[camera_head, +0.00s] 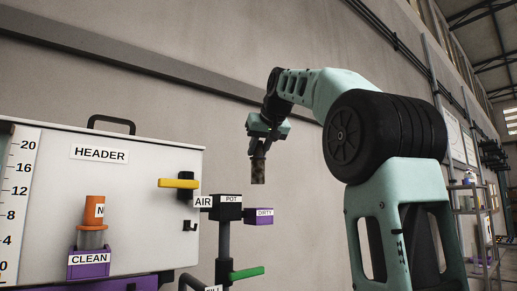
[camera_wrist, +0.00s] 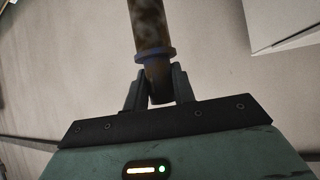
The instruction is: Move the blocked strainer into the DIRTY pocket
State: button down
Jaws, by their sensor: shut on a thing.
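The blocked strainer (camera_head: 258,171) is a brown, mottled cylinder hanging upright below my gripper (camera_head: 258,147). In the wrist view the strainer (camera_wrist: 149,25) shows a blue collar near its held end, and my gripper (camera_wrist: 157,88) is shut on that end. The purple DIRTY pocket (camera_head: 259,217) is on the right of the black POT block (camera_head: 227,207). The strainer is above the DIRTY pocket in the head view, with a gap between them. The inside of the pocket is hidden from this angle.
A white HEADER tank (camera_head: 130,190) with a yellow-handled AIR valve (camera_head: 179,184) stands at left. An orange-capped strainer (camera_head: 93,227) sits in the purple CLEAN pocket (camera_head: 89,264). A green lever (camera_head: 246,273) sticks out below the POT. Shelving (camera_head: 470,225) stands far right.

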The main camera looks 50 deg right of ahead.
aim_at(261, 165)
jog(key=shift+s+f+b, duration=0.1)
jog(key=shift+f+b, duration=1.75)
jog(key=shift+f, duration=0.65)
jog(key=shift+f+b, duration=2.2)
jog(key=shift+f, duration=0.4)
jog(key=shift+r, duration=0.1)
jog(key=c, duration=1.1)
grip_release()
jog(key=s+r+p, duration=0.1)
jog(key=r, duration=0.1)
jog(key=s+a+r+p, duration=0.1)
jog(key=r+p, duration=0.1)
jog(key=s+r+p, duration=0.1)
jog(key=r+p, duration=0.1)
jog(key=shift+a+r, duration=0.2)
jog(key=shift+a, duration=0.1)
jog(key=shift+f, duration=0.1)
